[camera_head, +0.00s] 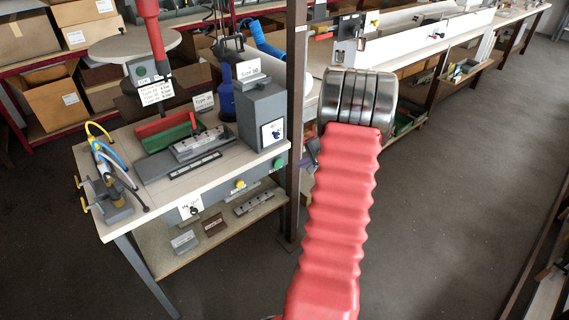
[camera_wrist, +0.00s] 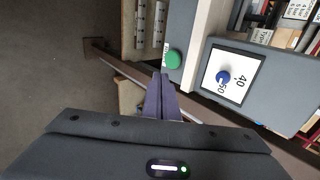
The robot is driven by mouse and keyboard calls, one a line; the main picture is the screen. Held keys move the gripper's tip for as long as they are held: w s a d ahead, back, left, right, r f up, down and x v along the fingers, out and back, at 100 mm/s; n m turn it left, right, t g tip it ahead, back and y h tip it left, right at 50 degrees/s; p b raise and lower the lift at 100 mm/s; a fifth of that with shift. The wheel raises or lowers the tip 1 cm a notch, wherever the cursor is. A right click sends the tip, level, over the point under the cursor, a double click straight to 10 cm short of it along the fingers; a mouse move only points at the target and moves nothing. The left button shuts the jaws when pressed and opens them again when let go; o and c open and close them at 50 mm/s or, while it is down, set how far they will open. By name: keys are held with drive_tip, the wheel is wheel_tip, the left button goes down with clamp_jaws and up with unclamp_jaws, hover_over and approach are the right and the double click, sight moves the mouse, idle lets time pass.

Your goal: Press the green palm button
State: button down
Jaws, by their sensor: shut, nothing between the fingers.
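The green palm button (camera_head: 279,163) sits on the front edge of the workbench at its right end, right of a yellow button (camera_head: 240,185). In the wrist view the green button (camera_wrist: 173,59) is a round green cap on a grey panel, just above and slightly right of the fingertips. My gripper (camera_wrist: 160,76) is shut and empty, its dark purple fingers together. The fingertips look close to the button; the depth gap cannot be told. In the head view my red arm hides most of the gripper (camera_head: 311,154).
A grey box with a dial (camera_wrist: 223,77) stands beside the button. A brown post (camera_head: 294,120) rises right by the bench's right end. A lower shelf (camera_head: 212,236) with metal profiles is under the bench.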

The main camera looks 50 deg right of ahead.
drive_tip(key=shift+w+f, duration=0.1)
approach(279, 165)
wheel_tip(279, 165, down, 3)
drive_tip(key=shift+w+d+f, duration=0.15)
drive_tip(key=shift+w+d, duration=0.05)
drive_tip(key=shift+w, duration=0.4)
drive_tip(key=shift+w+d+f, duration=0.1)
drive_tip(key=shift+w+d, duration=0.1)
drive_tip(key=shift+w, duration=0.4)
drive_tip(key=shift+w+d+f, duration=0.15)
drive_tip(key=shift+w+d, duration=0.05)
drive_tip(key=shift+w, duration=0.4)
